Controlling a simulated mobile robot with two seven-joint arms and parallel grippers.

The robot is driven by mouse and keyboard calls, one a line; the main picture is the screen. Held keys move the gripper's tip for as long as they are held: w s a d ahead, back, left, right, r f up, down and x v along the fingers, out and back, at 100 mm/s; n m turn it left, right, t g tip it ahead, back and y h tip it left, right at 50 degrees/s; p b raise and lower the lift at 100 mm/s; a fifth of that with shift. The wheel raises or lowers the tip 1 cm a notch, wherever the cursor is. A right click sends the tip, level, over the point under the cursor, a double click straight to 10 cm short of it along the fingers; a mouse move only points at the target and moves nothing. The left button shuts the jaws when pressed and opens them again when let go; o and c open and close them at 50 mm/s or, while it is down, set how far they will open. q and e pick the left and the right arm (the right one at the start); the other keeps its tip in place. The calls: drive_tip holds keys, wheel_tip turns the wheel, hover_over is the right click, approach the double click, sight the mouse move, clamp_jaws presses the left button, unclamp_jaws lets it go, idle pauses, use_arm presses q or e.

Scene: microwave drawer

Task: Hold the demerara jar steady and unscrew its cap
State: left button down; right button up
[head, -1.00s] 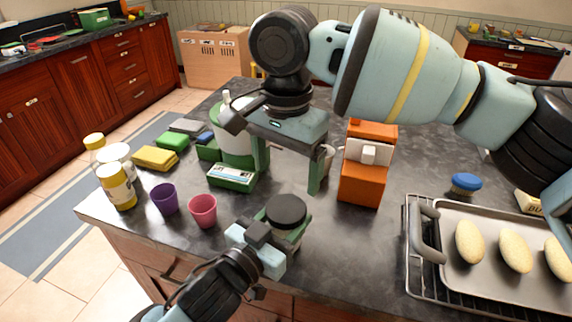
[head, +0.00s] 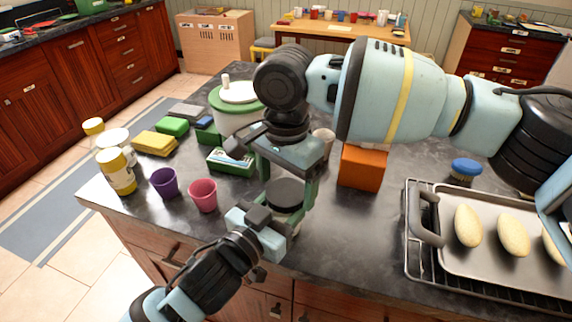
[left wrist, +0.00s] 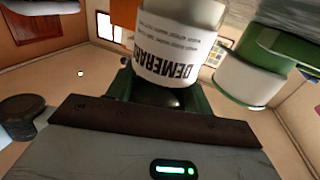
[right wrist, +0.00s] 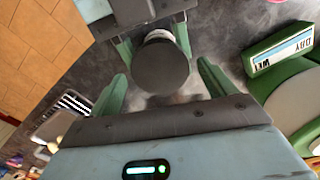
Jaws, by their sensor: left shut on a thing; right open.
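The demerara jar (head: 291,217) is white with a dark round cap (head: 286,192) and stands upright near the front counter edge. My left gripper (head: 276,228) is shut on the jar's body. The left wrist view shows the jar's DEMERARA label (left wrist: 178,58) close up. My right gripper (head: 289,182) points down over the cap, open, with a green finger on either side. In the right wrist view the cap (right wrist: 161,66) shows between the open fingers, with gaps on both sides. Whether the jar's base touches the counter is hidden.
A pink cup (head: 203,195) and a purple cup (head: 164,183) stand left of the jar. A green-lidded canister (head: 236,108) and an orange box (head: 362,168) are behind. A baking tray (head: 455,265) with several pale loaves lies at right.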

drive_tip(key=shift+f, duration=0.5)
